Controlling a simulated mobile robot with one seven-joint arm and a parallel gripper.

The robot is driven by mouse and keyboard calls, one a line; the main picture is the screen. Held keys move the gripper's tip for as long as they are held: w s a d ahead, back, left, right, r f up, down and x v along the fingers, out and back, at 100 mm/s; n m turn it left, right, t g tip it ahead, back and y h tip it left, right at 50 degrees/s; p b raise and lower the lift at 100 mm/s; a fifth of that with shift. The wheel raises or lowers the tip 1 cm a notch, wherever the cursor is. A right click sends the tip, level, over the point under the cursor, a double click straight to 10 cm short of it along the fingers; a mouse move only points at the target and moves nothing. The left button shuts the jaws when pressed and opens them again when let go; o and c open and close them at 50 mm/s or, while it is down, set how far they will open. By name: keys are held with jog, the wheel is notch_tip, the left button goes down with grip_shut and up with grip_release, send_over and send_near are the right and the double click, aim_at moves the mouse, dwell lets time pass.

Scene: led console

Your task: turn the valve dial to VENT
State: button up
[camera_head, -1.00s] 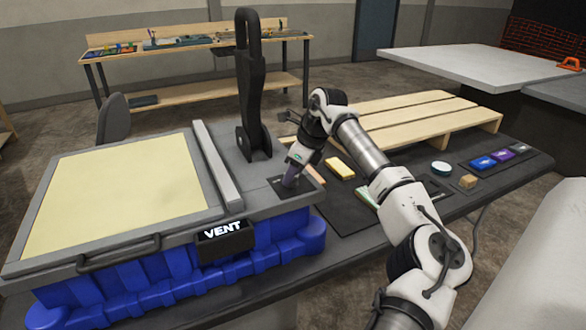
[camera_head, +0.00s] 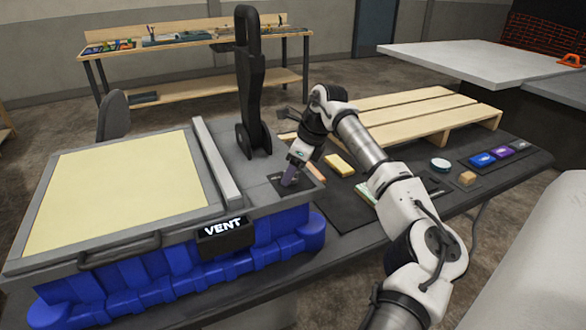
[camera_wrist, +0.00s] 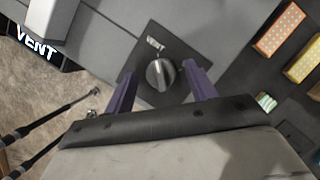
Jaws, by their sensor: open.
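The valve dial (camera_wrist: 160,74) is a round dark knob with a lighter raised grip, on a black square plate (camera_wrist: 150,94) with a small VENT label (camera_wrist: 155,43) above it. The grip's pale line points roughly toward that label. My gripper (camera_wrist: 160,69) is open, with one purple finger on each side of the dial; I cannot tell whether they touch it. In the head view my gripper (camera_head: 289,176) is over the console's right corner and hides the dial. The lit display (camera_head: 224,228) on the console's front reads VENT.
The console has a cream panel (camera_head: 120,185), a black upright lever (camera_head: 250,90) and a front handle (camera_head: 120,251). To the right are a yellow block (camera_head: 340,165), a wooden pallet (camera_head: 420,115) and several small items on the dark table.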

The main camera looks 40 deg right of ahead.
jog(key=b+v, duration=0.2)
jog(key=v, duration=1.2)
jog(key=shift+w+f, duration=0.1)
jog(key=shift+w, duration=0.05)
